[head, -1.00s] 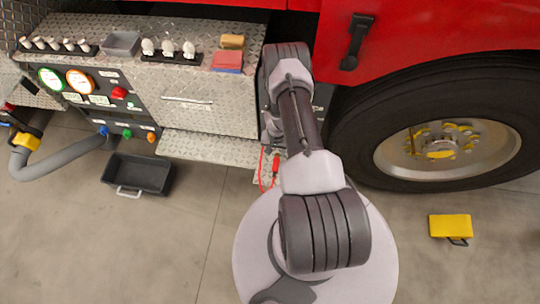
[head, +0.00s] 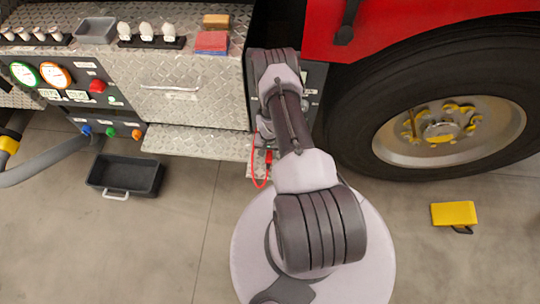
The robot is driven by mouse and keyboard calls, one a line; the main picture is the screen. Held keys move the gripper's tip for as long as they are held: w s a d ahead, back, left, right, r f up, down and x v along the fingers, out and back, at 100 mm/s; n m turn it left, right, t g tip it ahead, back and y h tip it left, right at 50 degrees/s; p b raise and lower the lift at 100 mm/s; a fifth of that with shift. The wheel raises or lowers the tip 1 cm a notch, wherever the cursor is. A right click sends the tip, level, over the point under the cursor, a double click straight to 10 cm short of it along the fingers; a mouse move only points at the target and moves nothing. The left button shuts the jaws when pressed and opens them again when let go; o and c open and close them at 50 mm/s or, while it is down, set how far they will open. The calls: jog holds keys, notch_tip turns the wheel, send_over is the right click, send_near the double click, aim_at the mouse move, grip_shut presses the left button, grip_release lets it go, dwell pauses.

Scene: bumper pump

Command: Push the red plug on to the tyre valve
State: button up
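A thin red hose (head: 256,172) hangs in a loop beside my arm, below the truck's side panel. A small red piece (head: 268,157), which may be the red plug, shows at the arm's left edge; it is too small to tell for certain. My arm reaches up and away toward the panel, and its own links hide my gripper. The tyre (head: 345,130) is to the right of my arm, with a silver wheel (head: 480,145) and yellow nuts. I cannot clearly pick out the tyre valve on it.
The diamond-plate locker (head: 195,95) and step (head: 200,143) are left of my arm. A black tray (head: 125,178) and a yellow wheel chock (head: 454,214) lie on the floor. A grey hose (head: 45,165) runs at far left.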

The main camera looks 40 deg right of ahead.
aim_at(269, 154)
grip_shut()
jog(key=shift+r+p, duration=2.1)
jog(key=shift+r, duration=0.9)
